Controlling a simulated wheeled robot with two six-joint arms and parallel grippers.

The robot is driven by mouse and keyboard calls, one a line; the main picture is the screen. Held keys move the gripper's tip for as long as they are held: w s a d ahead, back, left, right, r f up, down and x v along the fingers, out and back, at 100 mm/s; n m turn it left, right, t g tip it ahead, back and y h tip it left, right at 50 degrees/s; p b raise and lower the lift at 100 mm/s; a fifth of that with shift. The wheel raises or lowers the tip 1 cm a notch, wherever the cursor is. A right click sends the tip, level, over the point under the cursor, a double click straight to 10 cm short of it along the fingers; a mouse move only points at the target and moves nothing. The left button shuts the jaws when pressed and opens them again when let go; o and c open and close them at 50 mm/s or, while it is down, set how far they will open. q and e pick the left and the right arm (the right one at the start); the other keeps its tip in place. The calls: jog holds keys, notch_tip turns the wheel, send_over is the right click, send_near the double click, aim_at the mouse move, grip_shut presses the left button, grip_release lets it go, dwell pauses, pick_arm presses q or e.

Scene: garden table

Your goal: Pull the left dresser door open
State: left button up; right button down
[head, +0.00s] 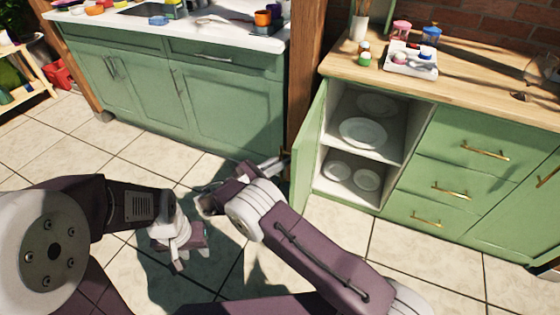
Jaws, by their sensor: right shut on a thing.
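The left dresser door (310,135) is green and stands swung open at the left end of the wooden-topped dresser (450,92). The cupboard behind it shows white plates on two levels, an upper plate (363,133) and a lower plate (367,180) among them. My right gripper (277,164) is shut on the door's handle (285,153), at the outer side of the door; the fingertips are small in view. My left gripper (192,256) hangs low over the floor, left of the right forearm, away from the door. Its fingers look apart and empty.
A wooden post (301,60) stands just behind the door. A green counter (215,100) with a white top is at the back left. A white tray (412,62) with small items sits on the dresser top. The tiled floor in front is clear.

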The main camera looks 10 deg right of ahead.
pick_arm(q)
jog(key=shift+w+a+r, duration=0.1)
jog(key=shift+w+a, duration=0.1)
jog(key=shift+a, duration=0.2)
pick_arm(e)
jog(key=shift+w+a+r, duration=0.1)
jog(key=shift+w+a, duration=0.2)
jog(key=shift+a, duration=0.05)
jog(key=c, duration=1.5)
grip_release()
jog(key=shift+d, duration=0.1)
